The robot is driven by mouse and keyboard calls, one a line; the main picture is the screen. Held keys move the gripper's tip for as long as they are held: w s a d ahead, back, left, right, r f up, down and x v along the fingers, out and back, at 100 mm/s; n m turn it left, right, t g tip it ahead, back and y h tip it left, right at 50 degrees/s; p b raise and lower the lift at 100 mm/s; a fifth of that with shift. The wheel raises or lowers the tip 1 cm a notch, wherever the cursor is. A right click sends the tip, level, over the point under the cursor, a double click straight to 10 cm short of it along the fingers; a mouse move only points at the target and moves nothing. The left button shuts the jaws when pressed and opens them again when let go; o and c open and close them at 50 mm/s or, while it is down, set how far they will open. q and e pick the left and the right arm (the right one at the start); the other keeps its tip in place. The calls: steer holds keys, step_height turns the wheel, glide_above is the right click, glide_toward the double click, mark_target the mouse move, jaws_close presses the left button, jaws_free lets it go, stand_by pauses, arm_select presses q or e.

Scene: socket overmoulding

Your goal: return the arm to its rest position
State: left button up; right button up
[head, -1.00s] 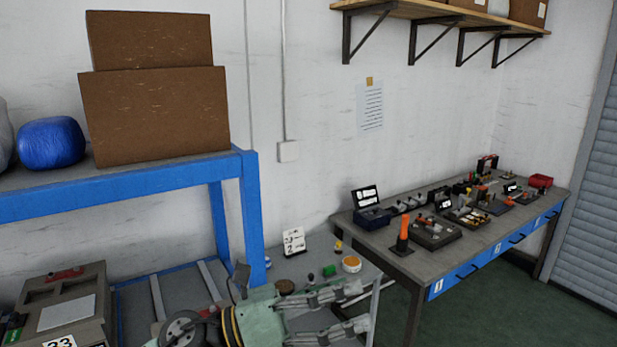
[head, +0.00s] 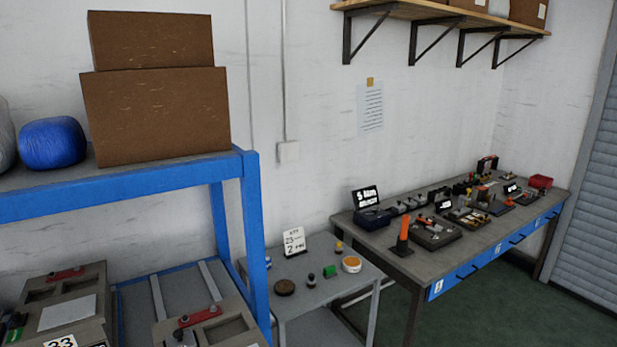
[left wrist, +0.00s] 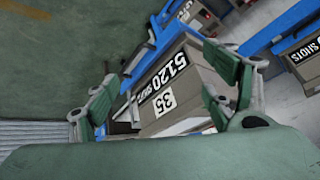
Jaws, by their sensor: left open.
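My left gripper (left wrist: 163,88) shows only in the left wrist view. Its two green-padded fingers are spread wide with nothing between them. Beyond the fingers is a grey-brown block (left wrist: 195,85) with labels reading 5120 shots and 35; the gripper appears apart from it. No part of either arm shows in the head view, and my right gripper is in neither view.
A blue rack (head: 255,250) with brown boxes (head: 155,115) above and mould blocks (head: 65,305) below stands at the left. A small grey table (head: 325,290) holds a card and small items. A crowded workbench (head: 395,260) is at the right. Green floor (head: 500,315) is clear.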

arm_select(q)
steer(key=s+f+n+g, duration=0.2)
steer(key=s+f+g, duration=0.15)
steer(key=s, duration=0.45)
steer(key=s+f+g+b, duration=0.1)
steer(key=s+f+b, duration=0.15)
steer(key=f, duration=1.45)
steer(key=s+f+b, duration=0.1)
steer(key=f+b, duration=0.3)
steer(key=f, duration=1.4)
steer(key=s+a+f+b, duration=0.1)
steer(key=s+f+b, duration=0.1)
steer(key=s+f, duration=0.5)
steer(key=s+a+f+g+b, duration=0.1)
steer(key=s+a+f+b, duration=0.1)
steer(key=s+f, duration=0.6)
step_height(320, 180, down, 3)
steer(key=shift+s+r+m, duration=0.2)
steer(key=shift+m, duration=0.2)
steer(key=shift+c, duration=0.2)
